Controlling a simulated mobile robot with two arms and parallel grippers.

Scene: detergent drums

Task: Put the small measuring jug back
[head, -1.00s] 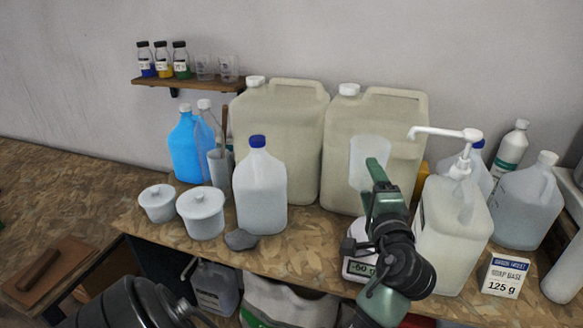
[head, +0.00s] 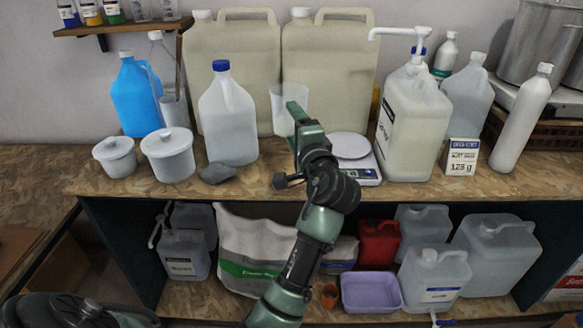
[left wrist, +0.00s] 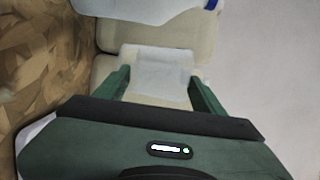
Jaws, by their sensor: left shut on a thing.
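The small measuring jug is a translucent whitish cup (head: 285,108). It is in the head view in front of the large beige drums, above the bench. My left gripper (head: 294,112), green and black, is shut on it. In the left wrist view the jug (left wrist: 160,72) sits between the two green fingers (left wrist: 160,90). Its lower part is partly hidden by the gripper in the head view. The white scale (head: 350,147) stands on the bench just right of the gripper. My right gripper is not in view.
A wall shelf (head: 120,26) at upper left holds bottles and clear cups. A blue-capped jug (head: 228,125) and a dark stone-like lump (head: 217,173) are left of the gripper. A pump canister (head: 413,125) is right of the scale. Two white tubs (head: 168,155) stand at left.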

